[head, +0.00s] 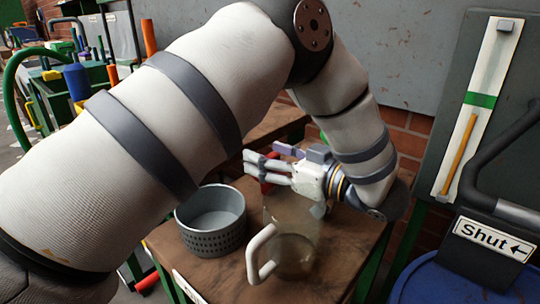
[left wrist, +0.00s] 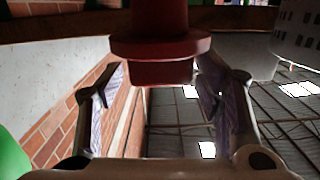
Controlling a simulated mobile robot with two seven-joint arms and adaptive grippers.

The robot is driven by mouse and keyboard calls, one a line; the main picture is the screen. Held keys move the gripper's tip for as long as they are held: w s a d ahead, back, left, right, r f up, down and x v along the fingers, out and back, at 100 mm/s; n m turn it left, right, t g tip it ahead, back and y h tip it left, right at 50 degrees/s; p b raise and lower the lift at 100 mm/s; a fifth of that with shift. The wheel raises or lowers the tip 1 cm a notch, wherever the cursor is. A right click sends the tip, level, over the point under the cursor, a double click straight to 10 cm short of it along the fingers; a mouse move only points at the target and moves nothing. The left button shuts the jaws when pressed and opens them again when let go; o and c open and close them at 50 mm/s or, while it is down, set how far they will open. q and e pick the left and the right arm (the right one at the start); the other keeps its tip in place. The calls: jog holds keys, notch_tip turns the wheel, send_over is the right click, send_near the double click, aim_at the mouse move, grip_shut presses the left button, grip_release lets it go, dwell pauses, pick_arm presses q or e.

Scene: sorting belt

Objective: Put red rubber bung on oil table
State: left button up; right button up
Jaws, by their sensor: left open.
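The red rubber bung (left wrist: 160,47) shows large at the top middle of the left wrist view, with a wide flange and a narrower end. My left gripper (left wrist: 162,85) is open, its two purple-padded fingers apart on either side of the bung's narrow end. No clear contact shows. In the head view my left gripper (head: 264,162) is above the brown wooden table (head: 345,245). A bit of red, apparently the bung (head: 267,185), shows just behind its fingers; most of it is hidden. The table's front label is unreadable, so I cannot tell if it is the oil table.
A clear jug with a pale handle (head: 262,252) stands on the table below my gripper. A grey perforated round basket (head: 212,232) stands to its left. A blue drum (head: 440,285) and a "Shut" sign (head: 492,238) are at the right. The table's right front is clear.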

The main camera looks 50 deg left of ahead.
pick_arm(q)
jog(key=shift+r, duration=0.15)
jog(key=d, duration=0.4)
jog(key=w+d, duration=0.1)
jog(key=d, duration=0.7)
jog(key=shift+w+r+b, duration=0.15)
jog(key=shift+r+b, duration=0.2)
